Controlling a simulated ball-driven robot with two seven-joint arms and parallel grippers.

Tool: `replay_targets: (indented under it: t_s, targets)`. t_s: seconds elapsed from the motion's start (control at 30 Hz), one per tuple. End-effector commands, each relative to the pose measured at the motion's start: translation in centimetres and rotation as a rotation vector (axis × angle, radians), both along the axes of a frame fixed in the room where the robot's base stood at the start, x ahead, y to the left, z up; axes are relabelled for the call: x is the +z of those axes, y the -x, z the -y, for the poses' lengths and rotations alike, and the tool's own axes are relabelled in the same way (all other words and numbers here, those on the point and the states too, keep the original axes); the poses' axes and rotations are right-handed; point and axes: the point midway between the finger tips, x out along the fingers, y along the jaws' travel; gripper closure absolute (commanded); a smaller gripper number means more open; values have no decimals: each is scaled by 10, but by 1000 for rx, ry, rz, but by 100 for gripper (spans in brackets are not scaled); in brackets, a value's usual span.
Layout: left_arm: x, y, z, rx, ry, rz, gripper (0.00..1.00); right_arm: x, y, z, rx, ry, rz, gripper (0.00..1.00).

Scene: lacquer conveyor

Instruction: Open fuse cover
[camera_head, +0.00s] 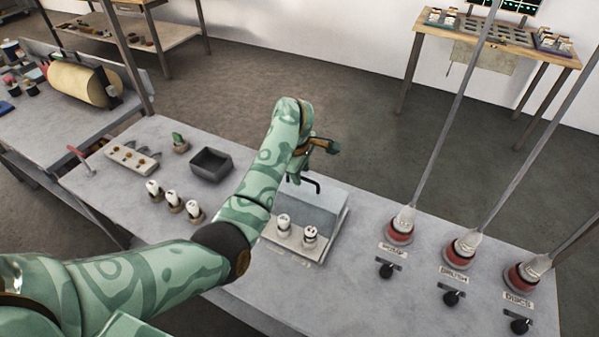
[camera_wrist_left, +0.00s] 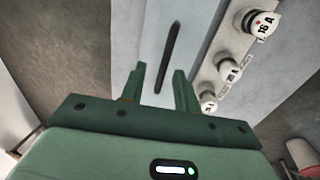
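The fuse cover (camera_head: 318,203) is a pale grey lid on a box on the grey table, with a dark bar handle (camera_head: 303,182) on it. In the left wrist view the cover (camera_wrist_left: 150,50) lies flat ahead, and the handle (camera_wrist_left: 169,55) runs lengthwise along it. White fuses (camera_head: 283,222) sit in a row beside the cover; they also show in the left wrist view (camera_wrist_left: 229,70). My left gripper (camera_head: 325,146) is above the cover. Its fingers (camera_wrist_left: 160,88) are apart and empty, with the handle's near end between them in the picture; contact cannot be told. My right gripper is out of view.
Loose white fuses (camera_head: 173,201), a dark open bin (camera_head: 211,166) and a pale strip with knobs (camera_head: 131,158) stand to the left. Red-based posts (camera_head: 401,227) with black knobs (camera_head: 386,271) stand to the right. The table's front middle is clear.

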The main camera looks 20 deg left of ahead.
Motion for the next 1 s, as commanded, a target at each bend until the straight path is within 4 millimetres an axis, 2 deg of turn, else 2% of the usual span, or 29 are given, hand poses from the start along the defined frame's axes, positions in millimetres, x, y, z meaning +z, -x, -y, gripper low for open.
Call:
replay_targets:
  t_s: [0.23, 0.37, 0.47, 0.8, 1.0]
  targets:
    - [0, 1, 0, 0, 1, -2, 69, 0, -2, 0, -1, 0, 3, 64]
    - [12, 2, 0, 1, 0, 0, 69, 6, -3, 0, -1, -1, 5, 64]
    - [32, 6, -1, 0, -1, 2, 69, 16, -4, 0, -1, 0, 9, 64]
    - [123, 22, -4, 1, -2, 1, 69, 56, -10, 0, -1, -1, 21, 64]
    - [153, 29, -5, 0, -1, 0, 69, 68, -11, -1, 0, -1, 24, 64]
